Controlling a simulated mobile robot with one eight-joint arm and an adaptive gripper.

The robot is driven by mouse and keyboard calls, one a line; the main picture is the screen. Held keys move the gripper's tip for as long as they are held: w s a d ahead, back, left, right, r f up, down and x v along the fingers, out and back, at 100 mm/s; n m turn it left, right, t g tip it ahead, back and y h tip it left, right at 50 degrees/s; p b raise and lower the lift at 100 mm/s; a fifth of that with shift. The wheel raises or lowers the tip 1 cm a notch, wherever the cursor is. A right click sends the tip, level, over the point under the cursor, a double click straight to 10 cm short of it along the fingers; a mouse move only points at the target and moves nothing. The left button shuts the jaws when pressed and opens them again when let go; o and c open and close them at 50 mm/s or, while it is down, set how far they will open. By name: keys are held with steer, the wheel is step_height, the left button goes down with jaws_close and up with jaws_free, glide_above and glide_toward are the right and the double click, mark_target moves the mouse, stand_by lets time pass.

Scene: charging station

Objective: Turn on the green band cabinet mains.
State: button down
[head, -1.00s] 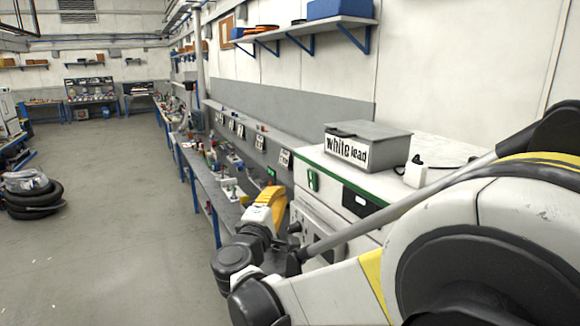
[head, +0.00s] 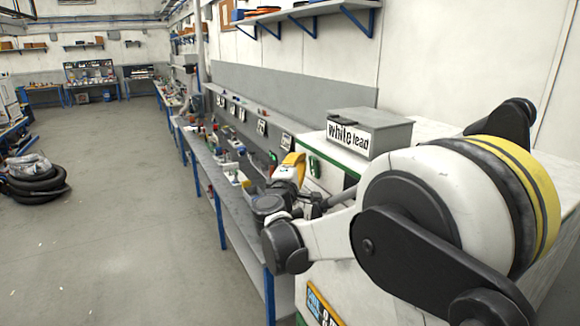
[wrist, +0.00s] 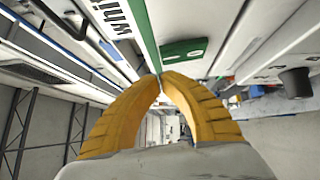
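The white cabinet (head: 345,285) with a green band along its top edge (head: 338,161) stands at the right in the head view. A green plate (head: 314,165) is on its front; a green fitting with two dark spots (wrist: 185,50) shows in the wrist view. My gripper (head: 297,156) is beside the cabinet's front near the green plate. In the wrist view its yellow fingers (wrist: 159,77) meet at the tips with nothing visible between them, just below the green fitting. My arm hides much of the cabinet front, and I cannot make out the mains switch for sure.
A grey box marked "white lead" (head: 368,133) sits on the cabinet top. A long workbench (head: 232,205) with small items runs along the wall to the left. A dark knob (wrist: 295,82) shows at the right in the wrist view. The floor (head: 130,220) left is open.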

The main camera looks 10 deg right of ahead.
steer(key=shift+w+d+r, duration=0.15)
steer(key=shift+w+d, duration=0.05)
steer(key=shift+d, duration=0.5)
steer(key=shift+w+d+r+m+g+y+p, duration=0.2)
steer(key=shift+d+r+m+g+y+p, duration=0.1)
steer(key=shift+d+r+m+g+p, duration=0.25)
steer(key=shift+d+f, duration=0.15)
steer(key=shift+f, duration=0.1)
